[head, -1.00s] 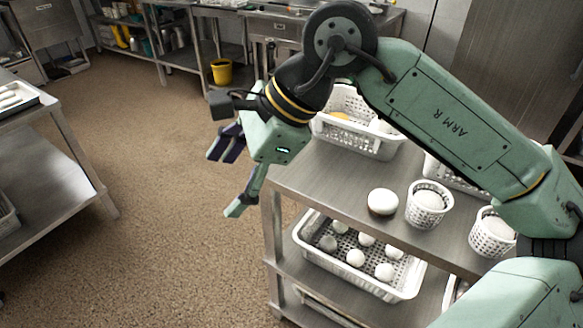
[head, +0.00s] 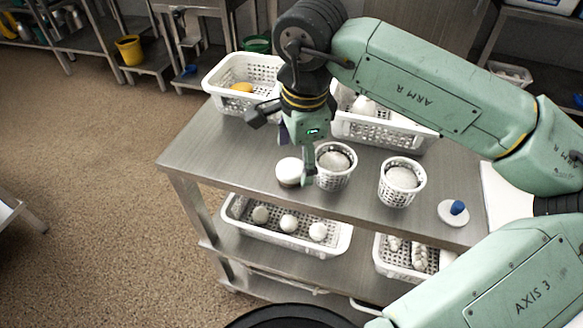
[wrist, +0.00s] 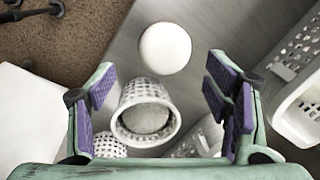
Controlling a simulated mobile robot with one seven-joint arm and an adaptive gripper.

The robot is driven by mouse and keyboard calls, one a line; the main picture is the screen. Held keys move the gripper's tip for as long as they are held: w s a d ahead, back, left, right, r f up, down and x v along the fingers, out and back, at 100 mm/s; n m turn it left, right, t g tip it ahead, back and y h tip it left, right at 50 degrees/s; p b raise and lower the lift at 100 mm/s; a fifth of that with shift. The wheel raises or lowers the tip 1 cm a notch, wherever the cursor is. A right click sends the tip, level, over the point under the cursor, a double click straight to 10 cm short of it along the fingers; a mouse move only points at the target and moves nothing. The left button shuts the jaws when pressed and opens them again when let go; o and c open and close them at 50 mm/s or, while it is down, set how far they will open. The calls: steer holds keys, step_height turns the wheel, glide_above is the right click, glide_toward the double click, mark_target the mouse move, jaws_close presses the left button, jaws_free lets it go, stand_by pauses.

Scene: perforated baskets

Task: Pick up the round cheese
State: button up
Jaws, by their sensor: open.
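A loose round white cheese (head: 289,171) with a darker lower side lies flat on the metal tabletop, left of two small perforated baskets. In the wrist view the cheese (wrist: 165,49) is a plain white disc beyond the fingertips. My gripper (head: 297,154) points down above the tabletop by the cheese; one finger overlaps its right edge in the head view, and I cannot tell the exact height. In the wrist view my gripper (wrist: 161,80) is open, its purple-padded fingers wide apart with nothing held between them.
A small basket (head: 335,180) with a white round content stands close right of the cheese; another small basket (head: 403,198) is further right. Larger baskets (head: 214,80) (head: 385,134) stand at the back. A white disc with a blue knob (head: 454,212) lies at right. The tabletop's left part is clear.

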mark_target(294, 167)
steer(key=shift+w+a+f+p, duration=0.15)
steer(key=shift+f+p, duration=0.05)
steer(key=shift+f, duration=0.5)
steer(key=shift+w+a+f+p, duration=0.1)
steer(key=shift+a+f+p, duration=0.05)
steer(key=shift+f, duration=0.55)
steer(key=shift+w+a+f+p, duration=0.15)
steer(key=shift+f+p, duration=0.05)
steer(key=shift+f, duration=0.5)
steer(key=shift+c, duration=0.2)
steer(key=c, duration=1.3)
steer(key=shift+r, duration=0.1)
